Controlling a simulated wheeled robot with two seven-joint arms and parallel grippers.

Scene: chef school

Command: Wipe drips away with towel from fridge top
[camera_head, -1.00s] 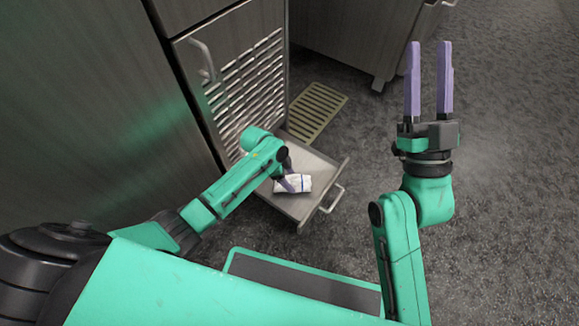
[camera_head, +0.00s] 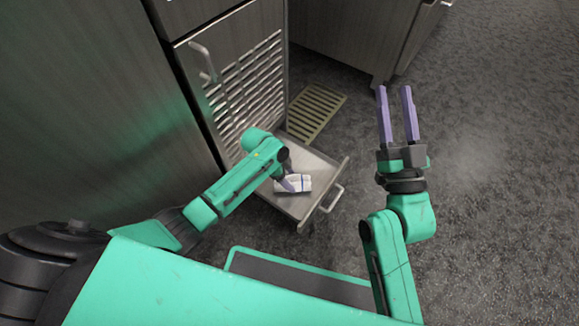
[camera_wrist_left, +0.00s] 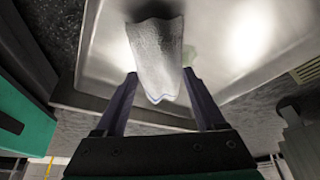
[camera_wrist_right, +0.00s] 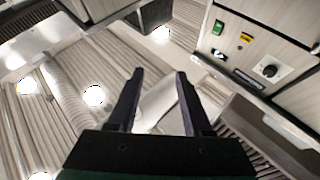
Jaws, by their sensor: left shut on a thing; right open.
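A white towel (camera_head: 304,184) with a blue stripe lies in the open metal drawer (camera_head: 320,164) low on the steel unit. My left gripper (camera_head: 287,182) reaches down into the drawer and is shut on the towel. The left wrist view shows the towel (camera_wrist_left: 156,50) between the fingers, over the shiny drawer bottom (camera_wrist_left: 225,55). A faint greenish patch (camera_wrist_left: 190,56) shows beside the towel; I cannot tell for sure what it is. My right gripper (camera_head: 396,90) is open and empty over the floor. No fridge top is clearly in view.
The slatted steel unit (camera_head: 245,85) stands behind the drawer, whose handle (camera_head: 333,198) sticks out. A yellowish floor grate (camera_head: 316,110) lies beside it. Another steel cabinet (camera_head: 350,35) stands at the back. The dark floor (camera_head: 500,170) is free on the right.

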